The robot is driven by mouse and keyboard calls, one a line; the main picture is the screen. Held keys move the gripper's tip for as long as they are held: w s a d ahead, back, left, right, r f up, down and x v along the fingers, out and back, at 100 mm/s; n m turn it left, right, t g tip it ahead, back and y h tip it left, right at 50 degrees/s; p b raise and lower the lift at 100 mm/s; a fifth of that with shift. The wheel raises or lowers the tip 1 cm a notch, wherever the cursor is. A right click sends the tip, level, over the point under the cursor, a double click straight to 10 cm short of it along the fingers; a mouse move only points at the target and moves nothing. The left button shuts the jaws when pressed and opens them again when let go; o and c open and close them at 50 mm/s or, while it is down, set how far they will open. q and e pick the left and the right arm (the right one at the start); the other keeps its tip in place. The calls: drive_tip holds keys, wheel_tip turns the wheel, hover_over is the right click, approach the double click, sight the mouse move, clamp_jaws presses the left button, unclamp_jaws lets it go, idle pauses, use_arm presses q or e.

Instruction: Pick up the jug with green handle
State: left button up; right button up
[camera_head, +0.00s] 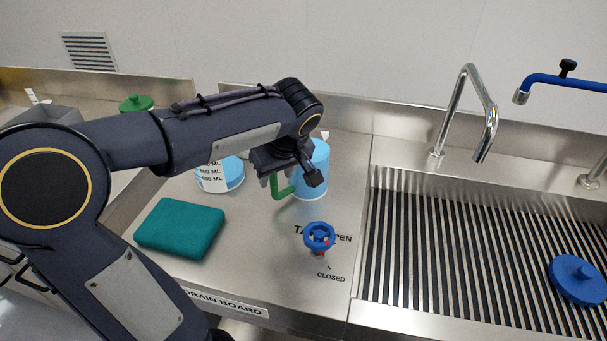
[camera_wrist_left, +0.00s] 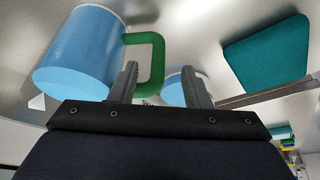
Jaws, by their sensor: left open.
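The blue jug (camera_head: 313,168) stands upright on the steel drain board, partly hidden behind my left gripper. Its green handle (camera_head: 279,188) points left toward the gripper. My left gripper (camera_head: 292,184) is open at the handle. In the left wrist view the jug (camera_wrist_left: 82,52) is at the upper left, and the outer bar of the green handle (camera_wrist_left: 157,62) shows between the two fingers of the gripper (camera_wrist_left: 160,82). One finger overlaps the handle's loop; whether it is inside the loop or touching, I cannot tell. My right gripper is not in view.
A blue measuring container (camera_head: 222,178) with a white label stands left of the jug. A teal block (camera_head: 180,228) lies at the front left. A blue valve knob (camera_head: 319,236) sticks up in front. The slatted sink (camera_head: 470,255) and a tall tap (camera_head: 487,125) are at right.

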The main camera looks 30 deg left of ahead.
sight(275, 180)
use_arm(q)
drive_tip(key=x, duration=0.5)
drive_tip(key=shift+w+r, duration=0.1)
drive_tip(key=shift+w, duration=0.05)
clamp_jaws()
